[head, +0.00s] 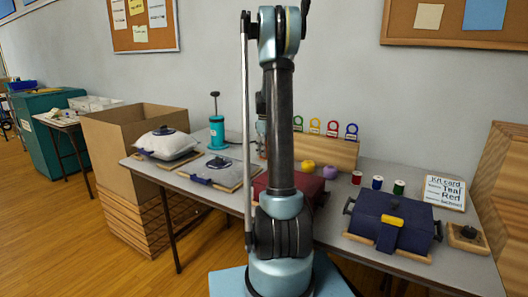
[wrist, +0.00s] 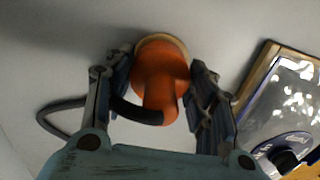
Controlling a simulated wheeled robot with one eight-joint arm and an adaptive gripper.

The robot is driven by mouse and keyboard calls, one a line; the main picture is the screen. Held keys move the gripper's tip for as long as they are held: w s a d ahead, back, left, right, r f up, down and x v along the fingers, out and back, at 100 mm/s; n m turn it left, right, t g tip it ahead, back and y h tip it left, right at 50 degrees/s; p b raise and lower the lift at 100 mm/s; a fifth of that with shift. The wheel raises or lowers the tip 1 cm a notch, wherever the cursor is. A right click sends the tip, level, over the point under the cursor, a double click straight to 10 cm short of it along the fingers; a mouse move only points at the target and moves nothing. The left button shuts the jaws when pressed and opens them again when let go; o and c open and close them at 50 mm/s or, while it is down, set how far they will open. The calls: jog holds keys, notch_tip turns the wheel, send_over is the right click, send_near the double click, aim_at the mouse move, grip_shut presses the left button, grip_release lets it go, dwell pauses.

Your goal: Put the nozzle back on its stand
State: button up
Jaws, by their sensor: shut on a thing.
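The orange nozzle (wrist: 158,82) is between the two fingers of my gripper (wrist: 160,72) in the wrist view. My gripper is shut on it. A black hose (wrist: 62,112) loops from the nozzle out to the left. A pale tan round rim (wrist: 168,41) shows at the nozzle's far end; I cannot tell whether it is the stand, or whether the nozzle touches it. In the head view my arm hides the nozzle and most of my gripper. The teal hand pump (head: 217,132) stands upright on the table, left of my arm.
A white bag (head: 166,143) and a grey bag (head: 215,168) lie on boards at the left. A dark red case (head: 262,184) is partly behind my arm. A navy case (head: 392,219), thread spools (head: 377,183) and a card (head: 445,192) stand at the right. Grey tabletop (head: 330,213) shows between.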

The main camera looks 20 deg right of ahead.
jog(key=o, duration=1.2)
jog(key=shift+c, duration=0.2)
jog(key=shift+r, duration=0.1)
